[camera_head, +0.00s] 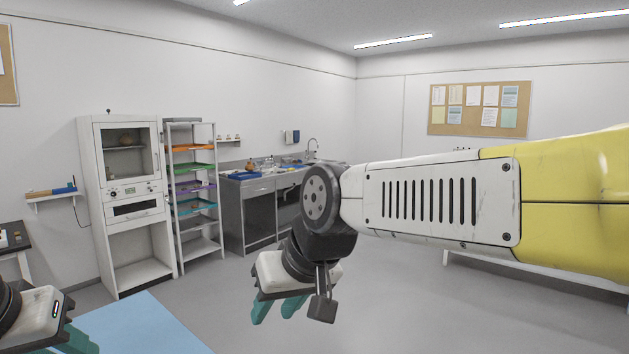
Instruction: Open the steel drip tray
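I cannot make out a steel drip tray for certain. A white oven-like cabinet (126,190) stands against the left wall, with a glass door above, a control panel, and a dark-fronted slot or drawer (135,209) below, which looks closed. A round brown object shows behind the glass. My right gripper (274,316) hangs in the lower middle with teal fingers pointing down; they look apart and empty, well away from the cabinet. My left gripper (76,342) is partly cut off at the lower left; its finger gap is hidden.
A shelf rack (194,190) with coloured trays stands right of the cabinet, then a steel sink counter (255,205) with small items. A light blue surface (140,325) lies at lower left. A dark table edge (14,243) is at far left. Grey floor between is clear.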

